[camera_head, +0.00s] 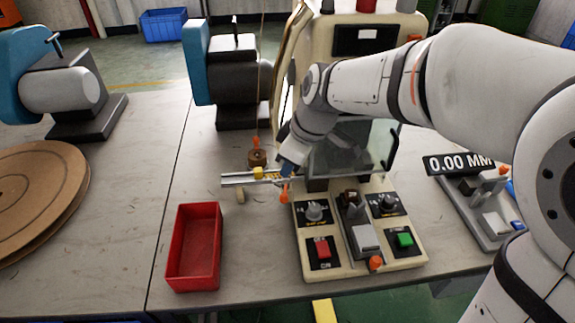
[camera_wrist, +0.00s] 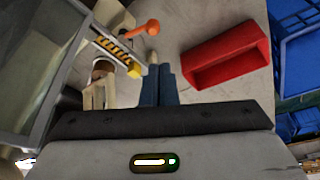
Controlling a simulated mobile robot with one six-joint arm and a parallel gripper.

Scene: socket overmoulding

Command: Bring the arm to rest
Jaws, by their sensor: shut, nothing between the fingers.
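My arm reaches in from the right in the head view. My gripper (camera_head: 287,168) is over the left end of the machine, beside a metal rail (camera_head: 238,179) with a yellow block (camera_head: 258,172). In the wrist view, the blue fingers of my gripper (camera_wrist: 159,72) are together with nothing visible between them. An orange lever (camera_wrist: 138,29) and the yellow block (camera_wrist: 134,70) lie just beyond and left of the fingertips there. Whether the fingers touch anything cannot be told.
A red tray (camera_head: 194,247) stands left of the control panel (camera_head: 321,268) with red and green buttons. A clear guard (camera_head: 350,148) is close to my wrist. A digital gauge (camera_head: 458,163) is at right. A cardboard reel (camera_head: 35,190) lies at left. Bare table surrounds the tray.

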